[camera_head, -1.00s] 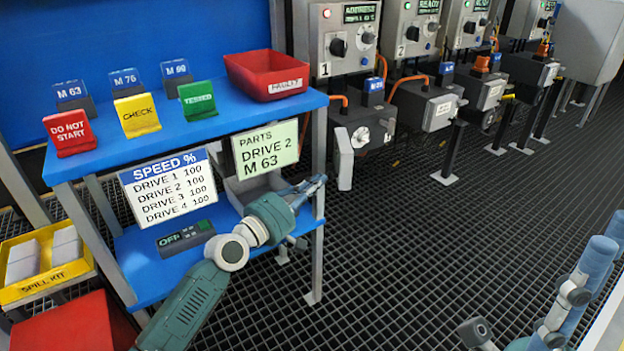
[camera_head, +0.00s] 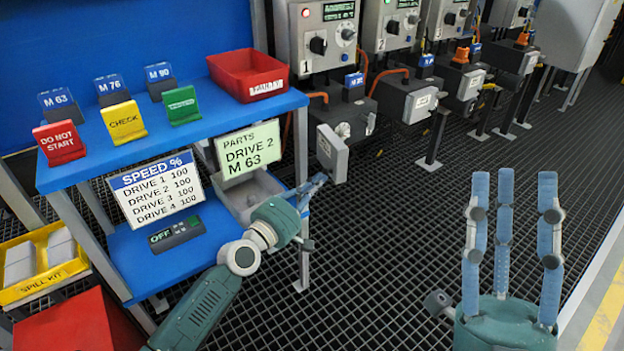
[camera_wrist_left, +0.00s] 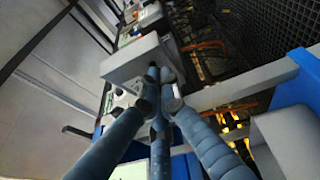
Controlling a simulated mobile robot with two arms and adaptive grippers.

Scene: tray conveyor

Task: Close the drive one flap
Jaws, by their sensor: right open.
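The drive one flap (camera_head: 332,153) is a pale grey panel standing open, swung out from the dark drive box (camera_head: 360,122) below control unit 1. My left gripper (camera_head: 318,183) is at the flap's lower left, by the shelf's right end; its fingers are drawn together and hold nothing that I can see. In the left wrist view the closed fingertips (camera_wrist_left: 160,78) are at the edge of a pale grey box-like panel (camera_wrist_left: 132,60), which looks like the flap; contact cannot be told. My right gripper (camera_head: 508,200) is open and empty, its fingers pointing up, far right of the flap.
The blue shelf (camera_head: 195,140) with signs and a red bin (camera_head: 247,85) stands just left of the flap. A grey parts tray (camera_head: 240,212) sits on its lower level. More drive boxes stand on posts to the right. The dark grid floor (camera_head: 400,220) in front is clear.

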